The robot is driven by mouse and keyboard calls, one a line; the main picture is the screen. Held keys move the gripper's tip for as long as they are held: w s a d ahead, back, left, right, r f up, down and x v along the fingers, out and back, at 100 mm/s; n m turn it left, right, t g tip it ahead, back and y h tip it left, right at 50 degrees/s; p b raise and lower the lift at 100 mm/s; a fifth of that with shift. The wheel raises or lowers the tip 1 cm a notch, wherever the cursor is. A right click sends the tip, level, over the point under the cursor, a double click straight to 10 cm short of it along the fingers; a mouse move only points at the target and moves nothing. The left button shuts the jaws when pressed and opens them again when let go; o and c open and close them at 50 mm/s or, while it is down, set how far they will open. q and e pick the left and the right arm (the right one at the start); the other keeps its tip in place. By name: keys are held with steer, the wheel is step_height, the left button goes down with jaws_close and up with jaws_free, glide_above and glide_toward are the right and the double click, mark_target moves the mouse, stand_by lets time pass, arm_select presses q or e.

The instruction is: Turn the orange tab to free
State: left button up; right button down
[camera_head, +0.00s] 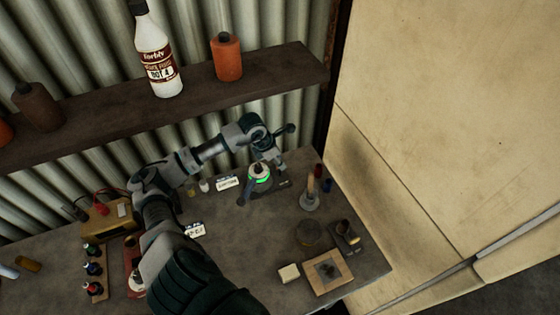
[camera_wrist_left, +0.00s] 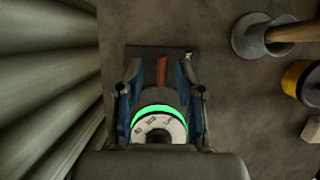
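A round device with a pale dial and a glowing green ring (camera_head: 260,175) stands on the workbench by the back wall. In the left wrist view its green ring (camera_wrist_left: 158,111) and dial lie low between my fingers. A narrow orange-brown tab (camera_wrist_left: 162,70) points away from the dial, straight up in that view. My left gripper (camera_wrist_left: 160,88) is open, with one blue-padded finger on each side of the tab and a visible gap to both. In the head view my left gripper (camera_head: 272,155) is over the device and hides part of it. My right gripper is not in view.
A white lettered card (camera_head: 228,183) lies left of the device. A wooden-handled tool in a grey holder (camera_head: 310,201), a dark round tin (camera_head: 307,233) and a wooden board (camera_head: 328,272) stand to the right. A shelf (camera_head: 110,132) with bottles runs above the bench.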

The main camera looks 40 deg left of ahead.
arm_select(q)
steer(key=v, duration=1)
steer(key=shift+r, duration=0.4)
steer(key=shift+f, duration=0.1)
